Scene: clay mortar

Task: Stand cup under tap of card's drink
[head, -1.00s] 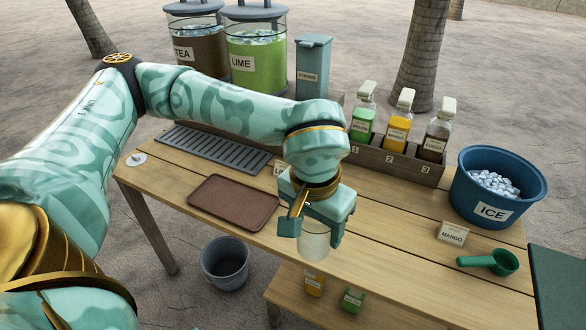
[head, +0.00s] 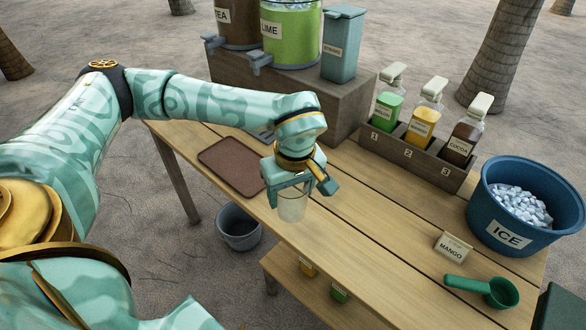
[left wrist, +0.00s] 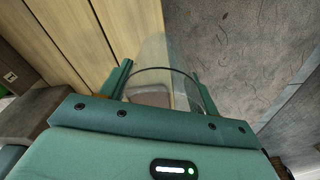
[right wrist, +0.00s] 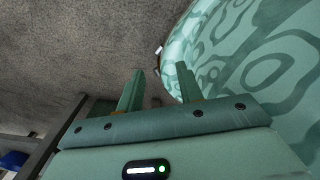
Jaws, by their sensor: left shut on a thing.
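My left gripper (head: 298,190) is shut on a clear cup (head: 292,208), which appears upright near the table's front edge. The cup's rim (left wrist: 165,70) shows between the fingers in the left wrist view. A small card (head: 453,247) reading MANGO stands at the right of the table. Dispensers labelled TEA (head: 238,28) and LIME (head: 292,45) stand on a raised block, with grey taps (head: 258,62) at their front. My right gripper (right wrist: 160,88) is open and empty in the right wrist view, away from the table.
A brown tray (head: 232,165) lies left of the cup. Numbered green, yellow and COCOA bottles (head: 461,142) stand in a wooden rack (head: 408,150). An ICE bucket (head: 490,222) and green scoop (head: 490,290) are at right. A straw box (head: 343,50) stands beside LIME. A grey bin (head: 238,228) is below.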

